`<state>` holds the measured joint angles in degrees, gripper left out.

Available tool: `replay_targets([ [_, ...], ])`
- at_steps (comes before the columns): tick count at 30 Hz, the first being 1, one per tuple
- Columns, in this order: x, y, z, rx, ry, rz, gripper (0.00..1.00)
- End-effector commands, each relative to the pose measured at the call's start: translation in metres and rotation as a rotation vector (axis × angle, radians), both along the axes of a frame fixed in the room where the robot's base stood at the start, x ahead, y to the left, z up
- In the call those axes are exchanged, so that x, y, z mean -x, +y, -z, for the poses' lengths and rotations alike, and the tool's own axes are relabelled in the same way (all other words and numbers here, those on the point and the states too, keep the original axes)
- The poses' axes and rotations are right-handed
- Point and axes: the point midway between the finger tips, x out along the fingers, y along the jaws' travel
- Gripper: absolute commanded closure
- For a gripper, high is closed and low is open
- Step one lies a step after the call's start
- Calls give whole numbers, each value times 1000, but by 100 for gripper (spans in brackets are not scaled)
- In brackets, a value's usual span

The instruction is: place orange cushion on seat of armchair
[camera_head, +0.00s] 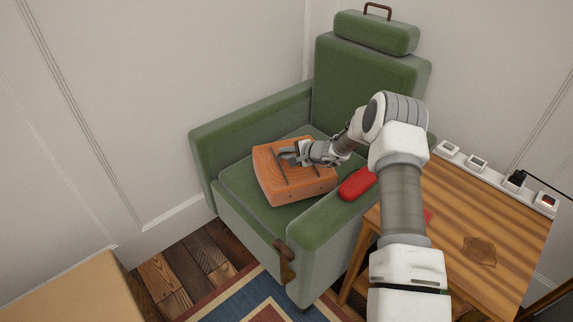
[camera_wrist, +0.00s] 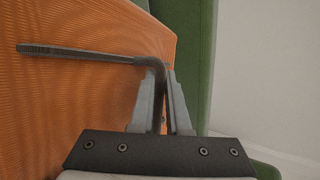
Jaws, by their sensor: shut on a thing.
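The orange cushion (camera_head: 318,185) is a thick block with dark bar handles, at the seat of the green armchair (camera_head: 240,118). Its underside is hidden, so I cannot tell whether it rests fully on the seat (camera_head: 237,180). My gripper (camera_head: 284,154) reaches in from the right over the cushion's top. In the wrist view, my gripper's fingers (camera_wrist: 165,105) are closed on the dark handle (camera_wrist: 90,54) of the orange cushion (camera_wrist: 60,100). The armchair (camera_wrist: 192,60) shows as a green strip beside it.
A tan surface (camera_head: 75,295) is at lower left. A patterned rug (camera_head: 235,302) lies in front.

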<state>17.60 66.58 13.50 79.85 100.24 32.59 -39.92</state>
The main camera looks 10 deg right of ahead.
Motion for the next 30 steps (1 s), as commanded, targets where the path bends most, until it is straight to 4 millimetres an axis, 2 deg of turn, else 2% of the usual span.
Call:
replay_targets([
  [8,0,0,35,0,-2,0,100],
  [20,-1,0,39,0,-3,-1,100],
  [21,0,0,38,0,-1,0,82],
  [25,0,0,38,0,-1,0,59],
  [26,0,0,38,0,-1,0,56],
  [30,0,0,38,0,0,0,56],
])
